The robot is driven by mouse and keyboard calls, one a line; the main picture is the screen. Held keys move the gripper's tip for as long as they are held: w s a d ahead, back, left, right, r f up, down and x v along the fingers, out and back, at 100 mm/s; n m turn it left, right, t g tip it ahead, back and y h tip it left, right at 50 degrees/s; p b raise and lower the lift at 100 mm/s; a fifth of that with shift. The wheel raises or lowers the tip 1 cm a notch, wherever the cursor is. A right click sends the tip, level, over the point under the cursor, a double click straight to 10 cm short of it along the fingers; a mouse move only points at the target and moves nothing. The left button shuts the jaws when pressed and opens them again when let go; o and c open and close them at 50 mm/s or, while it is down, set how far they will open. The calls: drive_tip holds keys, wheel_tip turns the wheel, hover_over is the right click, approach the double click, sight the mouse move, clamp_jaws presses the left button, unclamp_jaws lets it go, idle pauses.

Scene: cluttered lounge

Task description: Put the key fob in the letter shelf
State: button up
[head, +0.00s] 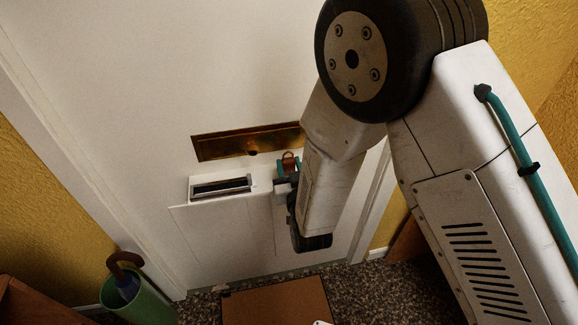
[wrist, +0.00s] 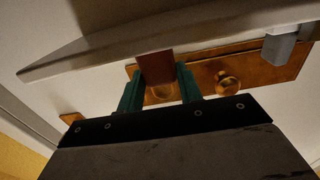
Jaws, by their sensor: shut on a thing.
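The key fob (head: 289,162) is a small brown tab, held upright between the teal fingers of my gripper (head: 287,169). In the wrist view the brown fob (wrist: 156,66) sits between both fingers, with a tan or brass part near their bases. My gripper is shut on it. The letter shelf (head: 260,191) is a white ledge on the door, below a brass letter plate (head: 240,142). My gripper is at the shelf's right part in the head view. In the wrist view the fob overlaps the pale shelf edge (wrist: 90,62); I cannot tell whether they touch.
A brass knob (wrist: 228,84) shows on the plate. A green umbrella bin (head: 145,304) stands on the floor at left, and a brown mat or board (head: 275,303) lies below the door.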

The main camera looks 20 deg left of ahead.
drive_tip(key=shift+f, duration=0.15)
drive_tip(key=o, duration=1)
